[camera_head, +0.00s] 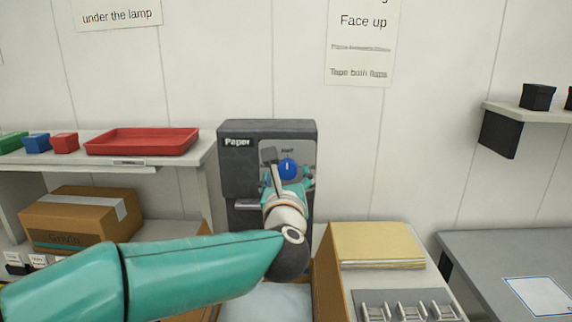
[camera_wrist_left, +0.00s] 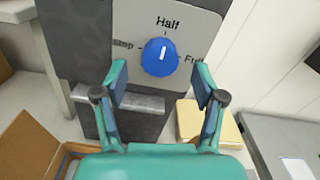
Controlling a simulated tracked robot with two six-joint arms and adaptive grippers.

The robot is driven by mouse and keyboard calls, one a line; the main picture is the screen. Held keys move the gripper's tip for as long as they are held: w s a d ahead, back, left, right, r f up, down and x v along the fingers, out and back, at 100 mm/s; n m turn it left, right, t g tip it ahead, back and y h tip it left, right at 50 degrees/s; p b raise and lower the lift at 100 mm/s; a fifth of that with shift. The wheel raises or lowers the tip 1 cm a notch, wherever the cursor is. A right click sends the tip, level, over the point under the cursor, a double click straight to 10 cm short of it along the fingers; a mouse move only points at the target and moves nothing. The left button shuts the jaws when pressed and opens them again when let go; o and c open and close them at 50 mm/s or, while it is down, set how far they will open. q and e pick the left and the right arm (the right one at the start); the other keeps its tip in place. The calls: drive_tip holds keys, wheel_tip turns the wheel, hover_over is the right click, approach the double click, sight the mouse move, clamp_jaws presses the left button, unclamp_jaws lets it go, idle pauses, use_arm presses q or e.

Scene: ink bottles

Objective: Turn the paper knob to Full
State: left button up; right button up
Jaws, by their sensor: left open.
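The blue paper knob (camera_wrist_left: 159,57) sits on a light plate on the dark grey Paper machine (camera_head: 238,170). In the left wrist view the plate reads Stop at left, Half at top and Full at right. The knob's white mark points up, toward Half. The knob also shows in the head view (camera_head: 288,168), partly behind my gripper. My left gripper (camera_wrist_left: 160,88) is open in front of the knob, one finger below left and one below right of it, apart from it. My right gripper is in neither view.
A red tray (camera_head: 142,142) and small coloured boxes stand on the left shelf, above a cardboard box (camera_head: 82,218). A paper stack (camera_head: 376,246) lies right of the machine. A grey table (camera_head: 470,252) stands at far right. An open carton (camera_wrist_left: 42,140) is below the machine.

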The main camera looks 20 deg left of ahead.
sight(287, 171)
use_arm(q)
drive_tip(key=shift+p+x, duration=0.4)
drive_tip(key=shift+x, duration=1.4)
drive_tip(key=c, duration=1.1)
drive_tip(key=shift+c, duration=0.2)
